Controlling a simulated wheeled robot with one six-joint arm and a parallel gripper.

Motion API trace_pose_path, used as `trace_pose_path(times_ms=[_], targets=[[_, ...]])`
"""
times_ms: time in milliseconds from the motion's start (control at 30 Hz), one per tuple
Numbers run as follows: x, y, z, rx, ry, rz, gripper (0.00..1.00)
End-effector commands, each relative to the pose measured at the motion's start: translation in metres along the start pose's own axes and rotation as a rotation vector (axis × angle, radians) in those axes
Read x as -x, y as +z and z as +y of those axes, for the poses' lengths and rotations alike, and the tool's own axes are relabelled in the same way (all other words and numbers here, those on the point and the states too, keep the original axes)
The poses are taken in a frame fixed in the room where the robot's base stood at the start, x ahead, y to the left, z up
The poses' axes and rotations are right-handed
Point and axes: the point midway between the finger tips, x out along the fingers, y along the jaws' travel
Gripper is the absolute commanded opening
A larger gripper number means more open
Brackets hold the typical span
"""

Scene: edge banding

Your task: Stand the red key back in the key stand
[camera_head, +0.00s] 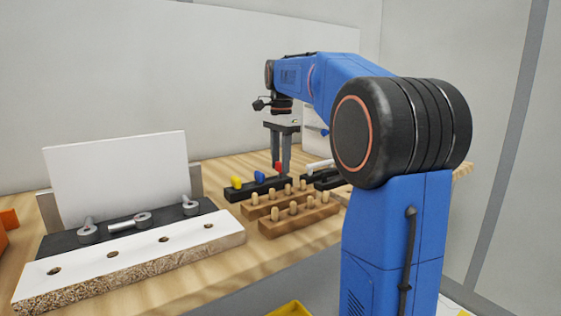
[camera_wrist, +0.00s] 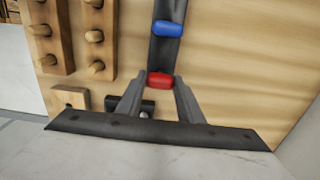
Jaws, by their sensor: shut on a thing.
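The red key (camera_head: 278,168) is between the fingertips of my gripper (camera_head: 281,169), at the right end of the black key stand (camera_head: 271,190). In the wrist view the red key (camera_wrist: 159,80) shows between the two grey fingers of my gripper (camera_wrist: 160,84), over the near end of the stand (camera_wrist: 163,50). The gripper is shut on it. The key's lower part is hidden, so I cannot tell whether it is seated in the stand. The blue key (camera_head: 259,177) and the yellow key (camera_head: 236,182) stand upright in the stand to its left.
Two wooden blocks with several pegs (camera_head: 298,220) lie just in front of the stand. A white rod on a dark holder (camera_head: 320,165) is close on the right. At left are a white panel (camera_head: 120,175), a drilled white-topped board (camera_head: 130,262) and metal clamp parts (camera_head: 130,222).

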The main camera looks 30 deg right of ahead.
Motion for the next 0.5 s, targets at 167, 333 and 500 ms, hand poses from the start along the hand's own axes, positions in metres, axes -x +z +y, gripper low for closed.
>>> trace_pose_path(times_ms=[167,333,500], targets=[[-0.0016,0.0,0.0,0.0,0.0,0.0,0.12],[-0.0032,-0.0001,0.0,0.0,-0.001,0.0,0.12],[-0.0048,-0.0001,-0.0001,0.0,-0.001,0.0,0.12]])
